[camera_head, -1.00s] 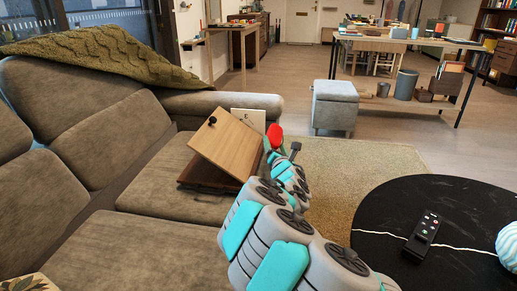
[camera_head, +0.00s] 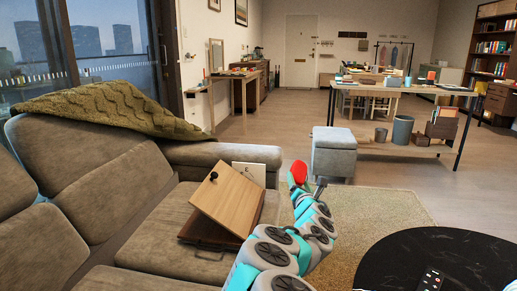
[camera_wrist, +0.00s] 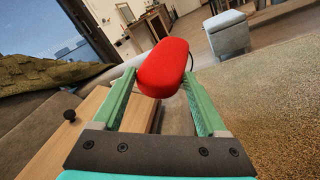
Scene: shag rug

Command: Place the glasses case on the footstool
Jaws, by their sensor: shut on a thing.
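The red glasses case (camera_wrist: 164,68) is held between the two green fingers of my gripper (camera_wrist: 166,80) in the wrist view. In the head view the red case (camera_head: 298,172) shows at the end of my arm, with my gripper (camera_head: 300,186) around its lower part. The case is in the air, just right of the sofa and the wooden box. The grey footstool (camera_head: 334,158) stands on the floor beyond my gripper, a little to the right. Its top is bare. It also shows at the upper right of the wrist view (camera_wrist: 228,38), apart from the case.
A wooden box with a tilted lid (camera_head: 228,205) lies on the sofa (camera_head: 160,225), left of my arm. A round black table (camera_head: 420,262) with a remote (camera_head: 431,280) is at front right. A shag rug (camera_head: 385,215) lies between. A long table (camera_head: 400,90) stands behind the footstool.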

